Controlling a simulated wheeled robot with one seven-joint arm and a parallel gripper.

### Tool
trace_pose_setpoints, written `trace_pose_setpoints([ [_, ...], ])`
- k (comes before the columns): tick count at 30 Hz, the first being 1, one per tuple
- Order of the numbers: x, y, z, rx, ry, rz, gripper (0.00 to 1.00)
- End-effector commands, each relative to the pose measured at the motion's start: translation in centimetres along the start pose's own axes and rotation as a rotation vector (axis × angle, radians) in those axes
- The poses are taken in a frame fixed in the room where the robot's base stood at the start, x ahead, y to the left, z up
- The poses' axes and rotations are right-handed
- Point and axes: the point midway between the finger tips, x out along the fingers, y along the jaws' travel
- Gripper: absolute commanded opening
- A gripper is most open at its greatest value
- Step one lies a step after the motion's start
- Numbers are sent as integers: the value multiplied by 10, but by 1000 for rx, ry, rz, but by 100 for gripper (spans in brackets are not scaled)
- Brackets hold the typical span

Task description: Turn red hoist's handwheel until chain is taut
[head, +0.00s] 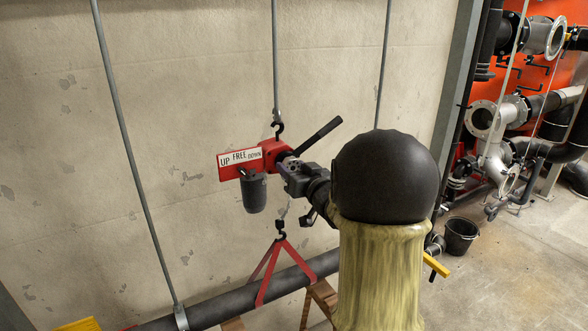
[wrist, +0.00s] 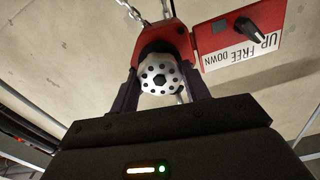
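The red hoist (head: 272,151) hangs from a hook on a grey rod by the wall. Its handwheel (wrist: 160,75), a pale round knob with black dots, sits between the two fingers of my gripper (wrist: 163,82). The fingers appear closed against its sides; in the head view the gripper (head: 287,170) largely hides it. A label plate (head: 239,161) reads UP, FREE, DOWN; its black lever (wrist: 250,30) points towards UP in the wrist view. Below, a thin pale chain (head: 284,209) runs to a hook (head: 281,229) on a red sling (head: 263,278). Its tension is hard to tell.
The sling goes round a dark pipe (head: 225,306) beside wooden supports (head: 318,296). A dark chain bag (head: 254,194) hangs under the hoist and a black bar (head: 318,136) sticks out up right. Grey rods hang either side. A black bucket (head: 460,236) stands on the floor at right.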

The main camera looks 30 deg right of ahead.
Motion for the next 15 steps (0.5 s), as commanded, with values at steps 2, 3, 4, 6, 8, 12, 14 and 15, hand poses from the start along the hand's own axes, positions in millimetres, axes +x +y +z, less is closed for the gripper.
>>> trace_pose_setpoints([
  [2, 0, 0, 0, 1, 0, 0, 24],
  [3, 0, 0, 0, 2, 0, 0, 24],
  [4, 0, 0, 0, 4, 0, 0, 24],
  [6, 0, 0, 0, 11, 0, 0, 24],
  [8, 0, 0, 0, 21, 0, 1, 24],
  [12, 0, 1, 0, 65, 0, 1, 24],
  [14, 0, 1, 0, 91, 0, 1, 24],
  [15, 0, 0, 0, 113, 0, 1, 24],
])
